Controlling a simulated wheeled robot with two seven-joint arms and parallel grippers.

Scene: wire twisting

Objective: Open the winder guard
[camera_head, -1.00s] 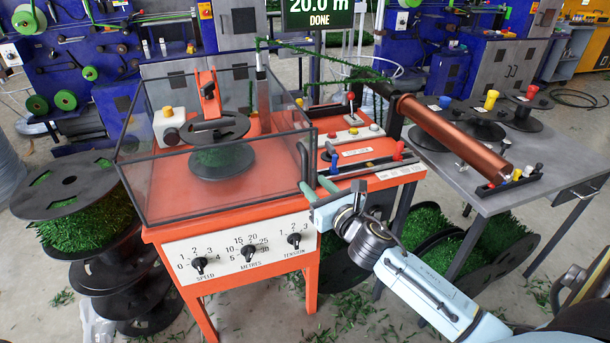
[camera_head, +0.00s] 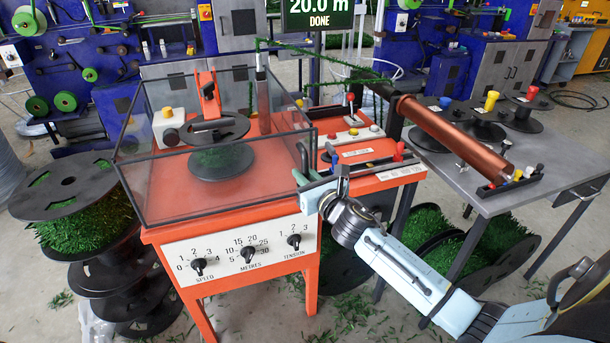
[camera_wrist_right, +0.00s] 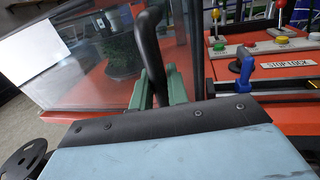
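The winder guard (camera_head: 225,213) is a clear box with a dark frame on top of the orange winder (camera_head: 152,236). It is down over the black spool (camera_head: 222,160). Its black upright handle (camera_head: 304,160) is at the right front corner and fills the middle of the right wrist view (camera_wrist_right: 152,50). My right gripper (camera_head: 315,178) is at this handle, with one teal finger on each side of it. The fingers (camera_wrist_right: 160,90) are close to the handle; I cannot tell whether they press on it. My left gripper is not in view.
A panel with several dials (camera_head: 240,248) is on the winder's front. A red and green button and levers (camera_wrist_right: 265,42) stand right of the guard. A copper-coloured tube (camera_head: 452,137) lies over the grey table (camera_head: 545,160) at right. Green wire spools stand at left.

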